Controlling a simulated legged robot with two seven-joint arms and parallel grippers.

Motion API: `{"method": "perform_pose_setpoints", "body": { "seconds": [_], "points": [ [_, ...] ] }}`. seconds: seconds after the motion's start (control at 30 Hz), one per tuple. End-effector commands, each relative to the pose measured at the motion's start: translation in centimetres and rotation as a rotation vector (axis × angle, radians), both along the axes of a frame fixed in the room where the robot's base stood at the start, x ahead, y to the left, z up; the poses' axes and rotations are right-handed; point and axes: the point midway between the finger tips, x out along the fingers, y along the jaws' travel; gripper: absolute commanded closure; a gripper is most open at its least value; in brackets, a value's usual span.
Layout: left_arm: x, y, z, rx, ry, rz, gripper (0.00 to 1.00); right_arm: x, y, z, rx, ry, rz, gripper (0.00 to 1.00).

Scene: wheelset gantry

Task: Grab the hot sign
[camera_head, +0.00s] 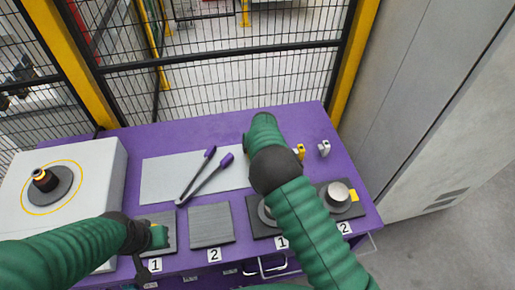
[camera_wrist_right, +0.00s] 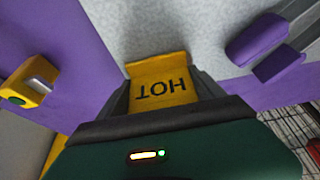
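The yellow hot sign (camera_wrist_right: 162,90) shows in the right wrist view, its HOT lettering upside down. The two dark fingers of my right gripper (camera_wrist_right: 163,86) stand at its left and right edges, very close to it. I cannot tell whether they press on it. In the head view my right arm reaches over the purple table, and its wrist (camera_head: 262,130) hides the gripper and the sign. My left gripper (camera_head: 158,237) is low over the left plate marked 1, and its fingers are not clear.
Purple-handled tongs (camera_head: 205,175) lie on a grey sheet (camera_head: 165,178). A yellow item (camera_head: 299,151) and a white item (camera_head: 324,148) stand right of my right wrist. A white box (camera_head: 100,160) is at left, a metal knob (camera_head: 338,192) at right. A mesh fence (camera_head: 210,78) stands behind the table.

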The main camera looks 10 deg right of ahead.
Motion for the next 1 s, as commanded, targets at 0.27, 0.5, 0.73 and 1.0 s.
{"method": "perform_pose_setpoints", "body": {
  "seconds": [0.27, 0.5, 0.73, 1.0],
  "points": [
    [0.0, 0.0, 0.0, 0.000, 0.000, 0.000, 1.00, 0.0, 0.0, 0.0, -0.001, 0.000, 0.000, 0.63],
    [0.0, 0.0, 0.2, 0.000, 0.000, 0.000, 1.00, 0.0, -0.1, 0.2, -0.001, 0.001, 0.000, 0.63],
    [0.0, 0.0, 1.5, 0.000, 0.000, 0.000, 1.00, 0.0, -0.3, 2.1, 0.000, -0.001, -0.002, 0.63],
    [0.0, 0.0, 2.6, 0.000, -0.001, 0.000, 1.00, -0.2, -0.4, 3.7, -0.001, 0.000, 0.000, 0.63]
  ]
}}
